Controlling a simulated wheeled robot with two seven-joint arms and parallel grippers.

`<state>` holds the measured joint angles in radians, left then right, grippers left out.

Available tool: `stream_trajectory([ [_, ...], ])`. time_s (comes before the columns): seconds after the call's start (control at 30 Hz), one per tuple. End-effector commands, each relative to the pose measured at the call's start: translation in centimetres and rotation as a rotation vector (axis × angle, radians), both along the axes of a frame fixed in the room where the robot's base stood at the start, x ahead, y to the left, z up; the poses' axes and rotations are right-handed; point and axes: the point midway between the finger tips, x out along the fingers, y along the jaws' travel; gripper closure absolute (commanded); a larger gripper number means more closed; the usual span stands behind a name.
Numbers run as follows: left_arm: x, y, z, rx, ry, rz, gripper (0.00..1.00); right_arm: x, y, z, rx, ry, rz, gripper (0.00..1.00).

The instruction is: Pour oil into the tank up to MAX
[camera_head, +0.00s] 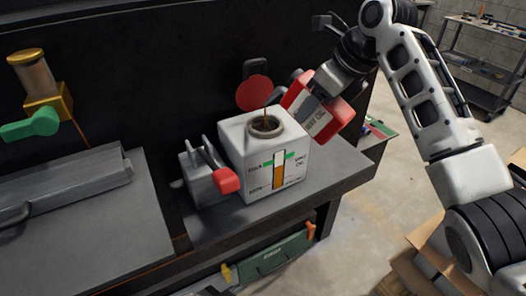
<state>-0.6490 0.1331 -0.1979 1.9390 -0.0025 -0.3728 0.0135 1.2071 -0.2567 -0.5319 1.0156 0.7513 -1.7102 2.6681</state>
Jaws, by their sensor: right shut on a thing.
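The white tank (240,150) stands on the dark bench, with a round open filler neck (266,127) on top. Its front has a vertical sight gauge (279,172) with a green mark near the top. Amber fills the gauge's lower part, and its upper part looks pale. My right gripper (325,84) is shut on a red oil can (330,122) with a white label. The can is tilted to the left, above and right of the neck. A thin dark amber stream (265,115) falls into the neck. The gripper partly hides the can. My left gripper is not in view.
A grey block with a red-knobbed lever (226,180) stands left of the tank. A red disc (254,92) is behind it on the black panel. A green handle (32,125) juts out at far left. Cardboard boxes (412,262) lie at lower right.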

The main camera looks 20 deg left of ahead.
Motion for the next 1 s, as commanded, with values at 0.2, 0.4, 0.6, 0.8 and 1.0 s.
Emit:
stream_trajectory([
  [0.2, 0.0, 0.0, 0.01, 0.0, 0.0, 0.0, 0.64, -0.03, 0.23, 0.64, -0.036, 0.009, 0.001, 0.88],
  [0.4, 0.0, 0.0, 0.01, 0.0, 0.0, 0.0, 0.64, -0.02, 0.22, 0.68, -0.043, 0.011, 0.001, 0.88],
  [0.6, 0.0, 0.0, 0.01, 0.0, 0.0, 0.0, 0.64, -0.02, 0.22, 0.68, -0.042, 0.011, 0.001, 0.88],
  [0.8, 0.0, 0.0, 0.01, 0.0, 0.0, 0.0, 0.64, -0.02, 0.23, 0.67, -0.042, 0.011, 0.001, 0.88],
  [1.0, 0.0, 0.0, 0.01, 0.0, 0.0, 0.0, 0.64, -0.02, 0.23, 0.67, -0.041, 0.011, 0.0, 0.88],
])
